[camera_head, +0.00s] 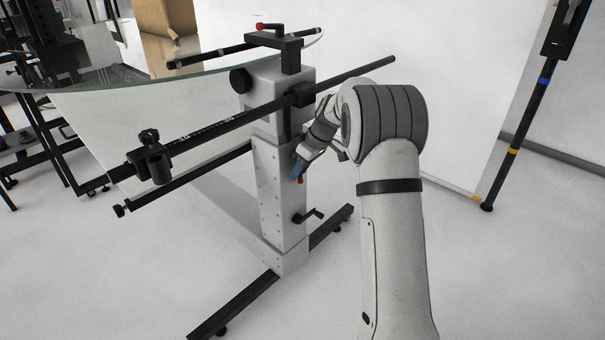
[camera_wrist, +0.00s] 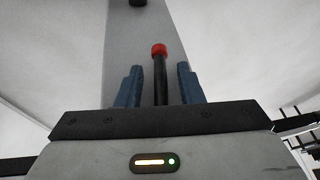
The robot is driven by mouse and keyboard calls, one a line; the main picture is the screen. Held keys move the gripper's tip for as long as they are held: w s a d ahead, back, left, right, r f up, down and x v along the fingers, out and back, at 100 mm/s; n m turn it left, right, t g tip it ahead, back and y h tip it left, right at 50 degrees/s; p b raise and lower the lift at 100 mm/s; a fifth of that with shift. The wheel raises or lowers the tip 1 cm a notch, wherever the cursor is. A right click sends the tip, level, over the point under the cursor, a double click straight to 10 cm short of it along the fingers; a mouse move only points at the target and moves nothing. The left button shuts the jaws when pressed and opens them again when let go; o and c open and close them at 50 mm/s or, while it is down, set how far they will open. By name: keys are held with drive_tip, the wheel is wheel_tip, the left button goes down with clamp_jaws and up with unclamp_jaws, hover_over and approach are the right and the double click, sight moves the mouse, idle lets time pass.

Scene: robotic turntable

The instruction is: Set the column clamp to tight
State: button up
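The column clamp lever, black with a red tip (camera_head: 300,180), sits on the right face of the grey column (camera_head: 272,185). In the wrist view the lever (camera_wrist: 161,82) points up the picture, its red end beyond the fingertips. My gripper (camera_head: 297,169) is beside the column at the lever. Its blue fingers (camera_wrist: 159,70) are open, one on each side of the lever, with a gap visible on both sides. The lever's pivot is hidden behind the gripper body in the wrist view. The head view mostly hides the lever behind my gripper.
A crank handle (camera_head: 309,215) sticks out lower on the column. A long black bar (camera_head: 225,124) crosses the column above my gripper. Another red-tipped lever (camera_head: 268,27) is at the top, near the glass disc (camera_head: 110,80). Black feet (camera_head: 250,300) spread on the floor.

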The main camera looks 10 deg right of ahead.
clamp_jaws()
idle(0.4)
